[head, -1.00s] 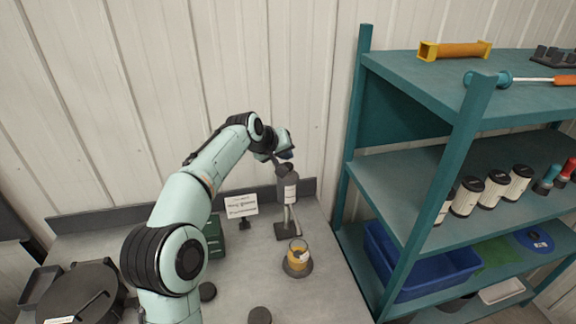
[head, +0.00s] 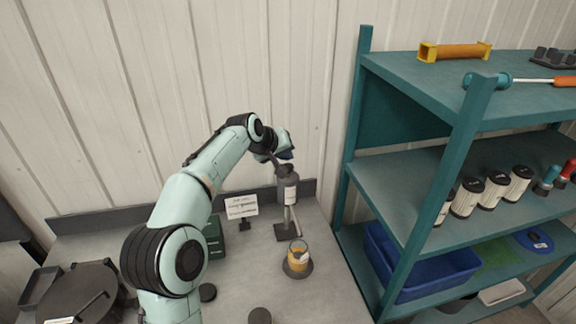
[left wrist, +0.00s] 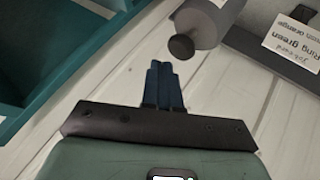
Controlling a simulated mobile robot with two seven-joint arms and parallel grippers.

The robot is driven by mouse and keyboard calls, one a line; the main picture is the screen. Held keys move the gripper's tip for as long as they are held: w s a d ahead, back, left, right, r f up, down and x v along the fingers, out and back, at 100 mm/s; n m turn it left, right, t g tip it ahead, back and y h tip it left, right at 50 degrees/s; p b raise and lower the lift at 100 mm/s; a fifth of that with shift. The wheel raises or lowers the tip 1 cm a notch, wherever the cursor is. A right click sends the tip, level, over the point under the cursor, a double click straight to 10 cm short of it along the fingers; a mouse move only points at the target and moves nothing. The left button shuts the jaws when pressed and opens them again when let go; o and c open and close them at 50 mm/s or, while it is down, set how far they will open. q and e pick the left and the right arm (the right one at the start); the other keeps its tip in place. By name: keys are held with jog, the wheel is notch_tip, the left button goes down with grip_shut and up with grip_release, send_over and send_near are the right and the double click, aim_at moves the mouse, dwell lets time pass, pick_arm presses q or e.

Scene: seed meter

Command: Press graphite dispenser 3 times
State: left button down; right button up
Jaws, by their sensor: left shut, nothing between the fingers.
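The graphite dispenser (head: 288,188) is a grey cylinder with a white label, held upright on a dark stand on the bench. Below it, a glass cup (head: 298,257) with yellow-orange contents sits on a dark round base. My left gripper (head: 287,155) is above the dispenser's top. In the left wrist view its dark blue fingers (left wrist: 163,84) are closed together and empty. There the dispenser's dark round knob (left wrist: 181,47) appears just beyond and to the right of the fingertips, with a small gap in the picture. My right gripper does not show.
A small printed card (head: 241,206) stands left of the dispenser, near a dark green box (head: 214,240). A teal shelf (head: 400,170) with jars and a blue bin (head: 420,270) stands close on the right. A dark round pan (head: 82,290) is at the bench's left.

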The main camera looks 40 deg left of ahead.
aim_at(288, 164)
pick_arm(q)
jog(key=shift+f, duration=0.1)
dwell(0.7)
jog(key=shift+f, duration=0.35)
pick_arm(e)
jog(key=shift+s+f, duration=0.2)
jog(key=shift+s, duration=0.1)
pick_arm(q)
jog(key=shift+f+b, duration=0.6)
jog(key=shift+f, duration=0.45)
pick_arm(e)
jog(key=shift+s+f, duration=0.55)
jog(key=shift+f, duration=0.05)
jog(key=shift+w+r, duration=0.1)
pick_arm(q)
jog(key=shift+r+p, duration=0.75)
jog(key=shift+r, duration=0.65)
jog(key=shift+w, duration=0.1)
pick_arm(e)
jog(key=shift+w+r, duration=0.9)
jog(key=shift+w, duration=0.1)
